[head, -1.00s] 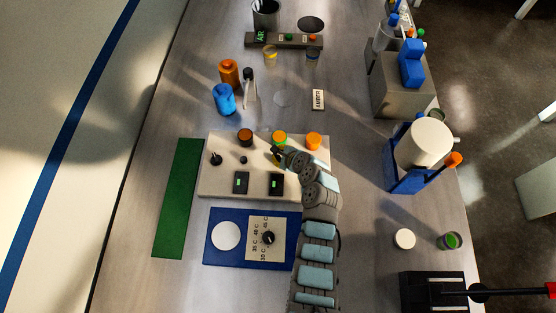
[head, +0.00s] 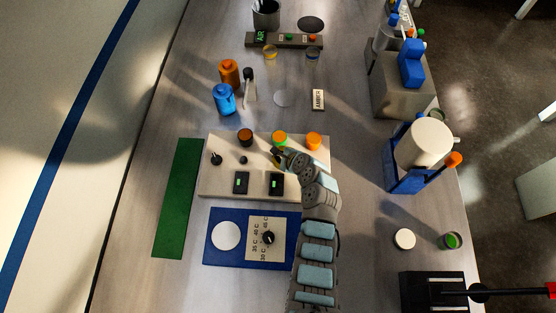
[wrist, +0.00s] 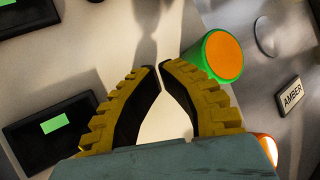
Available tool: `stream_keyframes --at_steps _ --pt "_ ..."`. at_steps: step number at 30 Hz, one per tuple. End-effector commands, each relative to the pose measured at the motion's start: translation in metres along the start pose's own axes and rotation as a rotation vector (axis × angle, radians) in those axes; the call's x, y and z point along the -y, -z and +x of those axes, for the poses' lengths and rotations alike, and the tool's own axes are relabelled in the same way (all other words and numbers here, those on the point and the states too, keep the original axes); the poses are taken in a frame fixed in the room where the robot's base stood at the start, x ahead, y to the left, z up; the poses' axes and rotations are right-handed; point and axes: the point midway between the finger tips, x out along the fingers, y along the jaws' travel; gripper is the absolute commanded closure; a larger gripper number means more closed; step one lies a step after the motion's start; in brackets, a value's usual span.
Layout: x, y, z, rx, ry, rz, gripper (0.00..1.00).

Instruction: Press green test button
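A green-sided button with an orange top (head: 280,139) stands in the middle of the row of three on the beige control panel (head: 208,186). In the wrist view the green button (wrist: 224,56) is just right of my right fingertip. My gripper (head: 276,153) is over the panel, just below the button in the head view. In the wrist view its yellow fingers with black pads (wrist: 158,66) have their tips almost together, with nothing seen between them. Whether the finger touches the button cannot be told.
A dark button with an orange top (head: 245,137) and an orange button (head: 313,141) flank it. Two black displays (head: 276,184) and a black switch (head: 216,158) share the panel. An AMBER label (head: 318,100) lies beyond. Bottles (head: 223,100) stand behind left.

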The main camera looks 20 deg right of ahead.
Motion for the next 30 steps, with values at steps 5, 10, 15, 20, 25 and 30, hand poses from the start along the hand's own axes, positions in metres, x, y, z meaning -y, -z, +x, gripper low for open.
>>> stream_keyframes --at_steps 5,10,15,20,25,30 --pt "0.0004 -0.0001 -0.0001 0.0 0.001 0.0 1.0" --pt "-0.0001 0.0004 0.0005 0.0 0.001 0.0 1.0" --pt "-0.0008 0.0012 0.0017 0.0 0.001 0.0 1.0" --pt "-0.0016 0.0021 0.0027 0.0 0.001 0.0 1.0" --pt "-0.0024 0.0029 0.0039 0.0 0.001 0.0 1.0" --pt "-0.0032 0.0038 0.005 0.0 0.001 0.0 1.0"
